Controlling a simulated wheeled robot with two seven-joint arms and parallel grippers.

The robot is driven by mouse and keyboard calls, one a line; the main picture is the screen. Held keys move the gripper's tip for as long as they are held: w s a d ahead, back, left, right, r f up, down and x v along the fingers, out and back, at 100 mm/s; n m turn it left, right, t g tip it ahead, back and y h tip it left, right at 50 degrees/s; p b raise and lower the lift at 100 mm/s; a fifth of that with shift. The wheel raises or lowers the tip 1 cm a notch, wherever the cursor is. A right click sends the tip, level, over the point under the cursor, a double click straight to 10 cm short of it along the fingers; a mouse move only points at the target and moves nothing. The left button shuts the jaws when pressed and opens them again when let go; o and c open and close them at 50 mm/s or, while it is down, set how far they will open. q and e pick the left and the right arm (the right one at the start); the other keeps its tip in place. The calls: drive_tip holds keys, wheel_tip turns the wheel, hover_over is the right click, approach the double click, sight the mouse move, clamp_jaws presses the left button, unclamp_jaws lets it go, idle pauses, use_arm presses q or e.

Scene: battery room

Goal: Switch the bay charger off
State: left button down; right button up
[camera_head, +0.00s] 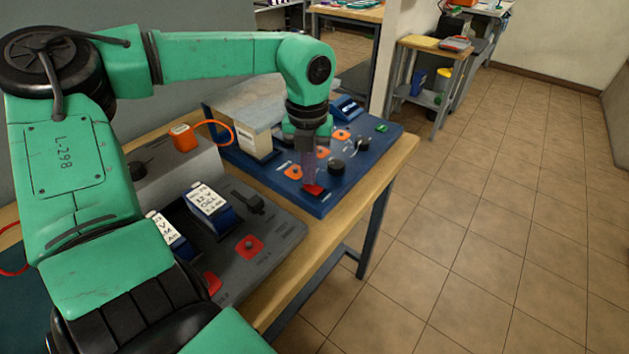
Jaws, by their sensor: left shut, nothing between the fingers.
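A blue charger panel (349,197) lies on the wooden bench, with dark knobs, several orange-red pads and a green part on its face. My left gripper (311,188) is shut and empty. It points down over the panel's front edge, at a small red switch (314,190). The fingertips partly hide this switch, and I cannot tell whether they touch it or which way it is set. A dark round knob (336,167) stands just right of the fingers. My right gripper is out of view.
Tiled floor (470,240) is clear to the right.

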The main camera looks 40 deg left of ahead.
use_arm(q)
drive_tip(key=shift+f+b, duration=0.3)
drive_tip(key=shift+f, duration=0.05)
drive_tip(key=shift+r+p, duration=2.45)
drive_tip(key=shift+r, duration=1.15)
drive_tip(key=shift+f, duration=0.1)
